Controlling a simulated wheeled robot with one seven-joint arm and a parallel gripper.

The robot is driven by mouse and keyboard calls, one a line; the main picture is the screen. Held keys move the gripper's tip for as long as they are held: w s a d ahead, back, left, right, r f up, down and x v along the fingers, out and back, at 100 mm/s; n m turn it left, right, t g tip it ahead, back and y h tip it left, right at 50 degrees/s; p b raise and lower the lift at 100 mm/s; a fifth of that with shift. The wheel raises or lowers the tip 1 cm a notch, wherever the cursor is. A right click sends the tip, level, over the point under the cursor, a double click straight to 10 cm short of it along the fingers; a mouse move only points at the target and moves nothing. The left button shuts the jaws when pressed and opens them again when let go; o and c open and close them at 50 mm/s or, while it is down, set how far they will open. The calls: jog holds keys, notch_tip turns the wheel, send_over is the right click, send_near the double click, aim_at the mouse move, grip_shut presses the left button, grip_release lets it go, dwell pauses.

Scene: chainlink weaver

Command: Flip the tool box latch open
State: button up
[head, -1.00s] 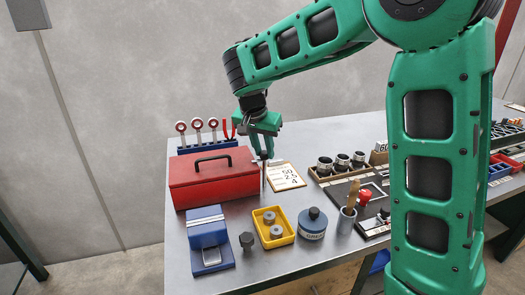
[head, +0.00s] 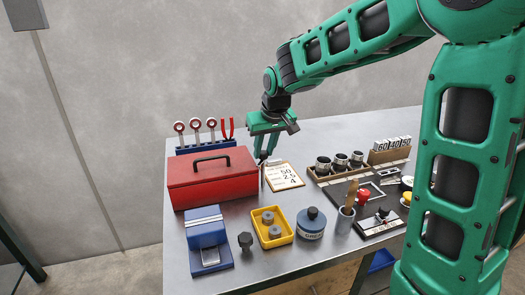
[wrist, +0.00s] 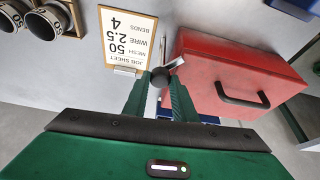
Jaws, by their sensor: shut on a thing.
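The red tool box (head: 212,182), with a black carry handle, sits closed on the bench at the left. It is on the right in the wrist view (wrist: 205,75). The latch (wrist: 174,63) is a short silver lever with a dark round knob, sticking out from the box's end. My gripper (head: 263,160) is at the box's right end, pointing down and slightly tilted. In the wrist view my green fingers (wrist: 160,82) are shut on the latch's knob, one on each side. The fingers partly hide the lever, and its exact angle is hard to tell.
A rack of tools (head: 207,137) is behind the box. A blue vise-like block (head: 207,238) and yellow tray (head: 271,229) are in front.

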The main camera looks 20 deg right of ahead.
jog(key=n, duration=0.2)
jog(key=n+y, duration=0.1)
jog(key=n, duration=0.1)
jog(key=shift+w+d+g+y, duration=0.15)
jog(key=shift+d+g+y, duration=0.05)
jog(key=shift+g+y, duration=0.1)
jog(key=shift+d+n+g+y, duration=0.1)
jog(key=shift+n+g+y, duration=0.35)
jog(key=shift+n, duration=1.65)
jog(key=o, duration=1)
jog(key=shift+o, duration=0.2)
jog(key=v, duration=1)
jog(key=shift+d+r, duration=0.25)
jog(key=shift+r, duration=0.1)
